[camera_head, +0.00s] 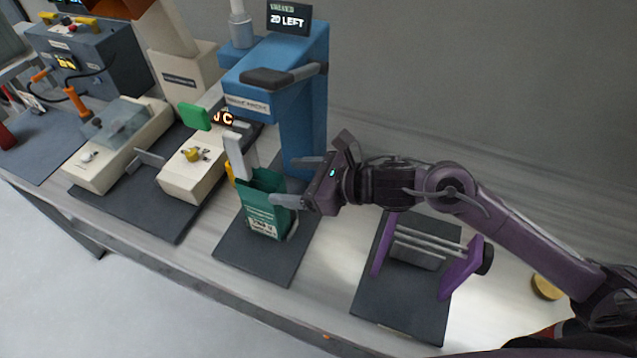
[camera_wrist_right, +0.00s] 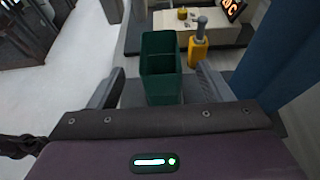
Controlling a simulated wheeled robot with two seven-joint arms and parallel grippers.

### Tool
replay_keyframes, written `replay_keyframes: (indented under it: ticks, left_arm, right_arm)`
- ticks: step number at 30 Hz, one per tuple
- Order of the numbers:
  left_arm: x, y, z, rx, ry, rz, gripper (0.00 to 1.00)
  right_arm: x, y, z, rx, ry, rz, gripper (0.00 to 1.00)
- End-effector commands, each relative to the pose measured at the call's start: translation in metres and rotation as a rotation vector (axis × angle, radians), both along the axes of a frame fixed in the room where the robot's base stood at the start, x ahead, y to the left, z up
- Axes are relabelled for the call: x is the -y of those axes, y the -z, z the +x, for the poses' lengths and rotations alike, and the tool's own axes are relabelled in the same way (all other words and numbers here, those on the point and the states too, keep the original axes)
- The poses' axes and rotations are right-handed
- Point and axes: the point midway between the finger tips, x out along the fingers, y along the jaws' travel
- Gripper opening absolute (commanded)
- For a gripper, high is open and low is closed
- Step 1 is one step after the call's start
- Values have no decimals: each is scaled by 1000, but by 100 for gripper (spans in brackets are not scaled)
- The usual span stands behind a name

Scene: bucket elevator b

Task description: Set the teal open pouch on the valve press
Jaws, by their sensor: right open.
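The teal open pouch (camera_head: 262,212) stands upright at the foot of the blue valve press (camera_head: 303,115), below its overhanging head, with its open top up. In the right wrist view the pouch (camera_wrist_right: 161,70) stands between my two fingers, with visible gaps on both sides. My right gripper (camera_head: 290,180) is open at the right side of the pouch, its fingers reaching toward it. The same gripper (camera_wrist_right: 155,88) fills the lower part of the wrist view. The pouch's underside is hidden. My left gripper is not in view.
A dark mat (camera_head: 265,255) lies under the press. A purple-ended rack with rods (camera_head: 418,248) stands on another mat to the right, below my right arm. Cream machines (camera_head: 190,172) stand to the left. A round brass-coloured object (camera_head: 546,286) lies at the far right.

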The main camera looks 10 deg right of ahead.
Motion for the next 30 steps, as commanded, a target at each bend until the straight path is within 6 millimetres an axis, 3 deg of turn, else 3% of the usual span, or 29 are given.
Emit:
replay_keyframes:
  ticks: [3,10,30]
  left_arm:
    - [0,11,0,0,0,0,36]
    - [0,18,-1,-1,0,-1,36]
    - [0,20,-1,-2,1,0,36]
  right_arm:
    - [19,-4,-13,1,-1,-6,72]
    - [42,-17,-28,-1,1,-3,72]
    - [48,-24,-33,-1,-2,0,72]
